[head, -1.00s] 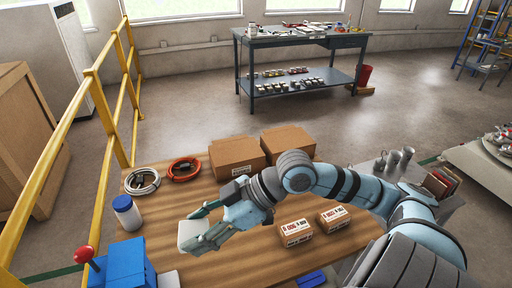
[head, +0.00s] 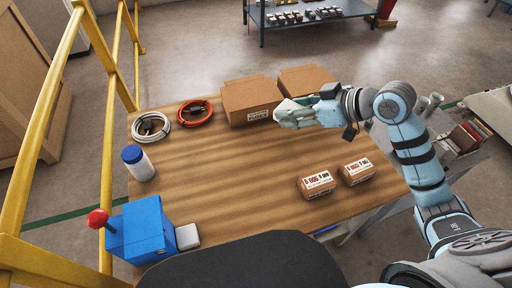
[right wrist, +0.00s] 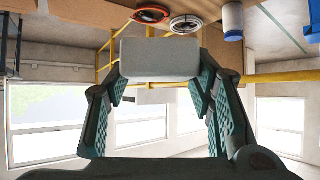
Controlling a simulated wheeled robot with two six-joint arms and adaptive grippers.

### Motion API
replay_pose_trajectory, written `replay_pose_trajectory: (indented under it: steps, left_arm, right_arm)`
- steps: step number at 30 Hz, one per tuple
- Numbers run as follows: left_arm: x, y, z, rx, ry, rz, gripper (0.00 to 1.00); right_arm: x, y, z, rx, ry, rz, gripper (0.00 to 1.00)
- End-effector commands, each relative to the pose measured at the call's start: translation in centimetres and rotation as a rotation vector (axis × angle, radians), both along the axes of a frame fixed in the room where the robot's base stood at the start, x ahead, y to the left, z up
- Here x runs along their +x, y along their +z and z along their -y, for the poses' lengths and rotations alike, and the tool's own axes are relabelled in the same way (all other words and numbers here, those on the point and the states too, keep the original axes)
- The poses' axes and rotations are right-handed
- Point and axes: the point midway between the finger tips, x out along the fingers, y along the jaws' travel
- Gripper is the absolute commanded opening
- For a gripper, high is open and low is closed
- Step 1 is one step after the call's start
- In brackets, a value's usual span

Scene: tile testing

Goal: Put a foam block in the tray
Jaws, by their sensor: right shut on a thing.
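My right gripper (head: 284,115) is shut on a pale grey foam block (right wrist: 158,60), which sits between its fingers in the right wrist view. A second pale block (head: 187,236) lies at the front left, beside a blue box. I cannot make out a tray for certain. My left gripper is not in view.
The wooden table (head: 230,180) is clear in the middle. Cardboard boxes (head: 250,100) stand at the back, coiled cables (head: 152,127) and a white bottle (head: 138,163) at the left. Small labelled boxes (head: 317,184) are at the right, the blue box (head: 140,230) with a red knob at front left.

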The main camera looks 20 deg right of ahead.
Motion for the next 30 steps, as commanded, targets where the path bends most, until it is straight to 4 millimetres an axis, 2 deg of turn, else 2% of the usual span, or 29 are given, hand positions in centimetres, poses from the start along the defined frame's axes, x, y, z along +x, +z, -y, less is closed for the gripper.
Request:
replay_pose_trajectory:
  steps: [1,4,6,10,14,17,24,27,30]
  left_arm:
    - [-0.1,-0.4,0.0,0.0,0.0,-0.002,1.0]
    - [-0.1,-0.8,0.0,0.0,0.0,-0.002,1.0]
    - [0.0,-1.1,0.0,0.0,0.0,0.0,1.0]
    - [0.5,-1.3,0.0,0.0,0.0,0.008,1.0]
    - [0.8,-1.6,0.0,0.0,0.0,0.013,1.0]
    - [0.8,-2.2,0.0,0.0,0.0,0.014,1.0]
    - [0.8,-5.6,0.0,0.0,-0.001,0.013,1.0]
    - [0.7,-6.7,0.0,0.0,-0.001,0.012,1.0]
    - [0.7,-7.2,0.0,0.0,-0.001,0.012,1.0]
  right_arm:
    - [1.9,-0.9,0.1,0.011,-0.048,-0.001,0.38]
    - [5.6,-3.2,-0.2,0.011,-0.139,-0.006,0.38]
    - [7.5,-4.6,-1.2,0.01,-0.178,-0.007,0.38]
    - [9.8,-6.6,-3.9,0.006,-0.207,-0.006,0.38]
    - [10.7,-7.8,-5.7,0.001,-0.21,-0.005,0.38]
    - [10.8,-9.9,-6.0,-0.001,-0.211,-0.007,0.38]
    - [10.8,-19.3,-6.1,0.0,-0.211,-0.009,0.38]
    - [10.9,-22.1,-6.1,0.0,-0.21,-0.005,0.38]
    - [10.9,-23.4,-6.1,0.0,-0.21,-0.003,0.38]
